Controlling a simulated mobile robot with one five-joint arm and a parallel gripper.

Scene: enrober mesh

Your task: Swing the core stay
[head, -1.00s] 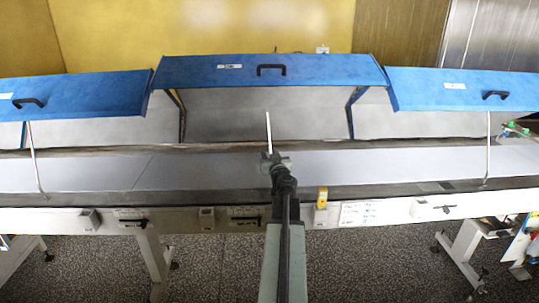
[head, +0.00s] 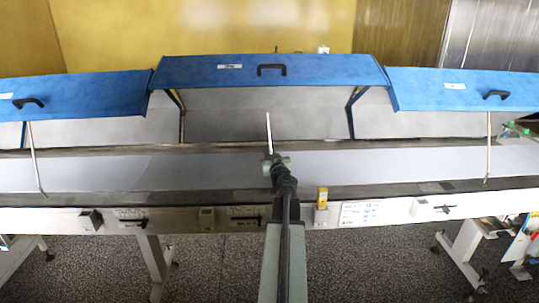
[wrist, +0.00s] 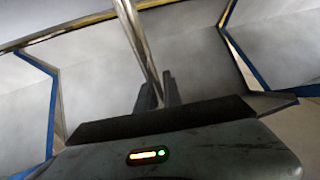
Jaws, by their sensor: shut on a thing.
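The core stay, a thin pale metal rod (head: 268,131), stands nearly upright in front of the middle blue hood (head: 215,75). Its top end shows below the hood's front edge in the head view, with a gap in the picture between them. My gripper (head: 273,157) is at the rod's lower visible part, over the belt. In the wrist view my gripper (wrist: 160,95) has its two dark fingers shut on the rod (wrist: 138,42), which runs up and out of the top of the picture. The rod's lower end is hidden by my gripper.
Blue hoods stand raised at left (head: 85,97) and right (head: 450,88), with thin stays at left (head: 35,160) and right (head: 488,145). The grey belt (head: 400,163) runs across. A yellow device (head: 322,197) sits on the front rail, right of my arm.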

